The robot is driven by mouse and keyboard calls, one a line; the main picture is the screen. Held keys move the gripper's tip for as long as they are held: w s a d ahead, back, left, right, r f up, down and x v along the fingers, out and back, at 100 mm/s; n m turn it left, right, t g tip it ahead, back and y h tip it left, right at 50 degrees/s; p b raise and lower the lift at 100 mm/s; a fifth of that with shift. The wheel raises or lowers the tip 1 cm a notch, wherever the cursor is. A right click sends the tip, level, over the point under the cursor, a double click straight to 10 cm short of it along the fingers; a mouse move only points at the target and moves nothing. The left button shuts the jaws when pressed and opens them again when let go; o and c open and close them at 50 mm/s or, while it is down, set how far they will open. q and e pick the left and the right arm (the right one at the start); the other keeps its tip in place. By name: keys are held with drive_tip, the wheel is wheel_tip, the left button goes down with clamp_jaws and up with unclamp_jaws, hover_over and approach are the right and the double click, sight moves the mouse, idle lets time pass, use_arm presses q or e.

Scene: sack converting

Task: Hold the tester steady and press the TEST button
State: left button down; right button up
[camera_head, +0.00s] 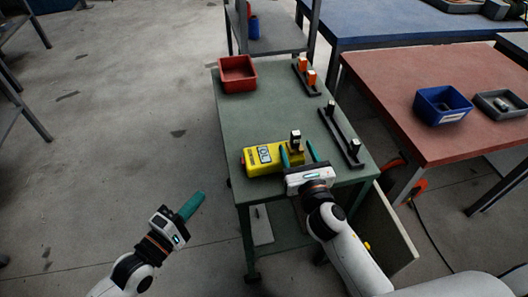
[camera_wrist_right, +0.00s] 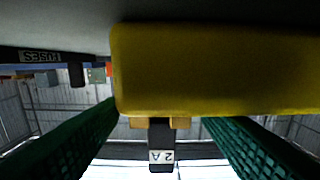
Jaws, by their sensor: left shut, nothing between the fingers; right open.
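The yellow tester (camera_head: 262,157) lies on the green table with its small display facing up. A small red spot, perhaps the button, shows at its left end. A dark fuse (camera_head: 295,143) stands upright at its right end; in the right wrist view this fuse (camera_wrist_right: 161,145) reads "2A" upside down beside brass-coloured clips. My right gripper (camera_head: 299,152) is open at the tester's right end, its teal fingers apart with the fuse showing between them; I cannot tell whether they touch the tester. My left gripper (camera_head: 200,196) is shut and empty, left of the table over the floor.
A black rack (camera_head: 342,131) with dark fuses lies right of the tester. Another rack (camera_head: 305,76) with orange fuses and a red bin (camera_head: 238,86) stand at the back. A red-topped table (camera_head: 400,75) with a blue bin (camera_head: 443,117) stands to the right.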

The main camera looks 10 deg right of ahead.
drive_tip(key=s, duration=0.9)
drive_tip(key=shift+s, duration=0.35)
